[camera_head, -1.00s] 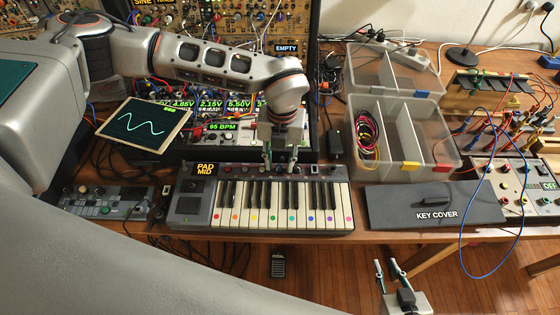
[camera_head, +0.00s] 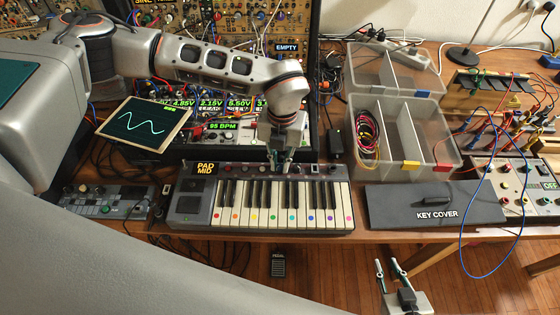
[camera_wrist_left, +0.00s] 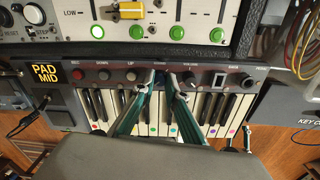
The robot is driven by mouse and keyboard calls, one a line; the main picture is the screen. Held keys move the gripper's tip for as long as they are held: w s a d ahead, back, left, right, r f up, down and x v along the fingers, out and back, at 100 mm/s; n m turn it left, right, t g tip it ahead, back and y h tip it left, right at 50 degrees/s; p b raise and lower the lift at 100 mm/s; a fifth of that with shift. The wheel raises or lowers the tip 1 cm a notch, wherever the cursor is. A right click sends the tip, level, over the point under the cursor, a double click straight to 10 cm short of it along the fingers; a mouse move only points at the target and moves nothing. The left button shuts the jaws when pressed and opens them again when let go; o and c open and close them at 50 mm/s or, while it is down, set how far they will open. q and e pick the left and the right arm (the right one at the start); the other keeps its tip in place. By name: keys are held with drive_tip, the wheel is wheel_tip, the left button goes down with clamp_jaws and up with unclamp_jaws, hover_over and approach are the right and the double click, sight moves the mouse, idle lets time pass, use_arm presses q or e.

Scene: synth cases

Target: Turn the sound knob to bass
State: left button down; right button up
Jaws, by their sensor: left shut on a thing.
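The keyboard (camera_head: 190,206) lies on the table, its display (camera_head: 206,169) reading "PAD MID". In the left wrist view its top panel has a row of buttons and knobs, with the volume knob (camera_wrist_left: 190,79) right of my fingers. My left gripper (camera_head: 279,166) points down at this panel, and its fingertips (camera_wrist_left: 164,77) are closed in on the sound knob just left of the volume knob. The fingers mostly hide the sound knob, so its pointer cannot be read. My right gripper (camera_head: 389,266) is open and empty at the lower right, in front of the table.
A synth rack (camera_head: 220,148) stands close behind the keyboard. A grey key cover (camera_head: 400,208) lies to its right, with a clear divided bin (camera_head: 408,150) behind. A small controller (camera_head: 90,203) and a wave screen (camera_head: 140,127) are on the left.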

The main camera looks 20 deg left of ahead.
use_arm(q)
drive_tip(key=m, duration=0.8)
drive_tip(key=shift+b, duration=0.3)
drive_tip(key=m, duration=0.5)
drive_tip(key=shift+m, duration=1.9)
drive_tip(key=c, duration=2)
unclamp_jaws()
drive_tip(key=shift+r, duration=0.1)
